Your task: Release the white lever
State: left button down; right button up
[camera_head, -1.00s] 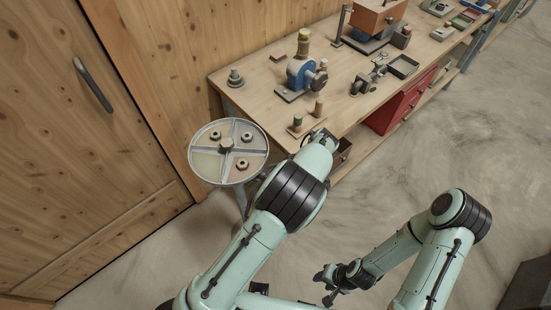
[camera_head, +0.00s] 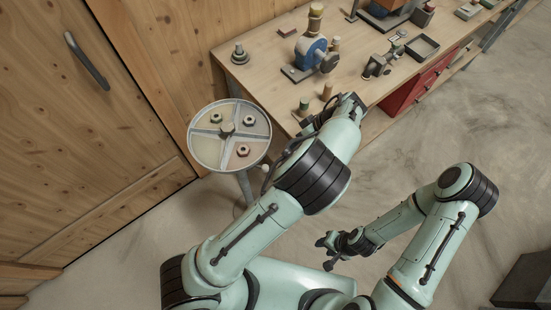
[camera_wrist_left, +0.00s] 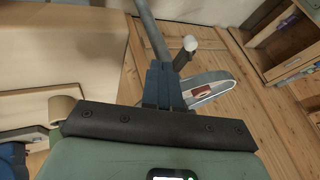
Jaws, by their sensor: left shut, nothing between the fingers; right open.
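In the left wrist view, a white rounded knob (camera_wrist_left: 190,43) tops a short dark rod just beyond and right of my left gripper's fingers (camera_wrist_left: 162,84). I take this for the white lever. The fingers are shut, with nothing between them, and look apart from the knob. In the head view, my left gripper (camera_head: 309,126) is by the workbench's front edge, partly hidden by its own arm. A small pale spot (camera_head: 265,168) below the round tray may be the knob; I cannot tell. My right gripper (camera_head: 326,253) is open and empty above the floor.
The round divided tray (camera_head: 198,152) with several nuts stands left of the workbench (camera_head: 262,82). A blue machine (camera_head: 311,52) and small parts stand on the bench. In the left wrist view, a grey bar (camera_wrist_left: 150,28) runs behind the fingers.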

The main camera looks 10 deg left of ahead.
aim_at(257, 166)
pick_arm(q)
jog(key=s+a+f, duration=0.4)
jog(key=a+f, duration=0.1)
jog(key=shift+a+f, duration=0.25)
jog(key=shift+f, duration=0.1)
pick_arm(e)
jog(key=shift+s+f, duration=0.35)
jog(key=shift+s, duration=0.1)
jog(key=shift+s+f, duration=0.1)
